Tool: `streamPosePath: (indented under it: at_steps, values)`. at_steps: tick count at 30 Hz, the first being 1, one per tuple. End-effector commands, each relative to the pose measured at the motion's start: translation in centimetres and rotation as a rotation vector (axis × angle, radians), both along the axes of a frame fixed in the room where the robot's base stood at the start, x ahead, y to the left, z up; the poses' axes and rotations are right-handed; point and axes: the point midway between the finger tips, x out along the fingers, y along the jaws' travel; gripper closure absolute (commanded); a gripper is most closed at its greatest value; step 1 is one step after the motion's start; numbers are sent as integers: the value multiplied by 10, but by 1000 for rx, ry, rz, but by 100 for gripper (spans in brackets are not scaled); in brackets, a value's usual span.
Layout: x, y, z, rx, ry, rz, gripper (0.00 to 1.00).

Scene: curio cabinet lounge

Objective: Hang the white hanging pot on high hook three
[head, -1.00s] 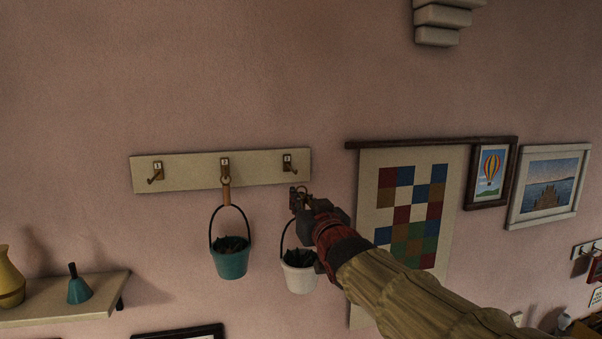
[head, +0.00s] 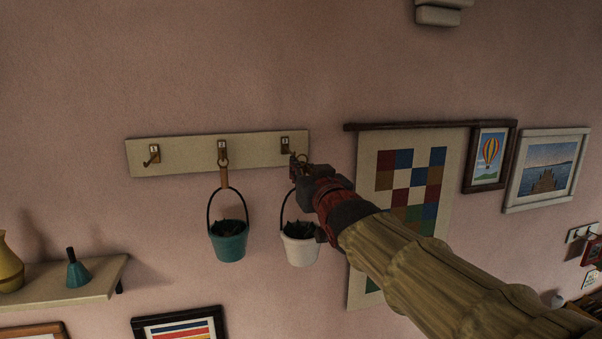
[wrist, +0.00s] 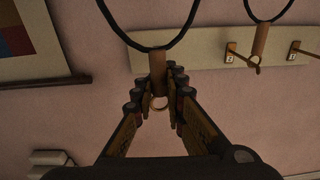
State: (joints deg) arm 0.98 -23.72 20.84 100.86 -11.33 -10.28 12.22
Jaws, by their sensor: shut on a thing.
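The white hanging pot (head: 300,249) has a dark loop handle and holds a dark plant. My gripper (head: 303,170) is shut on its wooden grip, which shows between my fingers in the wrist view (wrist: 157,66). A brass ring (wrist: 158,104) at the grip's end sticks out past the fingers. The pot hangs upright below my gripper. High hook three (head: 286,146) is at the right end of the pale hook board (head: 182,154). The ring is beside and slightly below it, apparently apart, though depth is hard to tell. Hook three is hidden in the wrist view.
A teal pot (head: 228,240) hangs on hook two (head: 222,152), close to the left of the white pot. Hook one (head: 152,155) is empty. A patchwork hanging (head: 372,230) and framed pictures (head: 545,168) are to the right. A shelf (head: 70,286) is at lower left.

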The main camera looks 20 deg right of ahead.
Motion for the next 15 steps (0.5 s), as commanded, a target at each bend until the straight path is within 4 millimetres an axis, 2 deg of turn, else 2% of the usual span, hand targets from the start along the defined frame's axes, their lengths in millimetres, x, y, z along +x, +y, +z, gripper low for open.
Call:
streamPosePath:
  at_steps: [15]
  values:
    - [25, 0, 2, 0, -6, 1, 100]
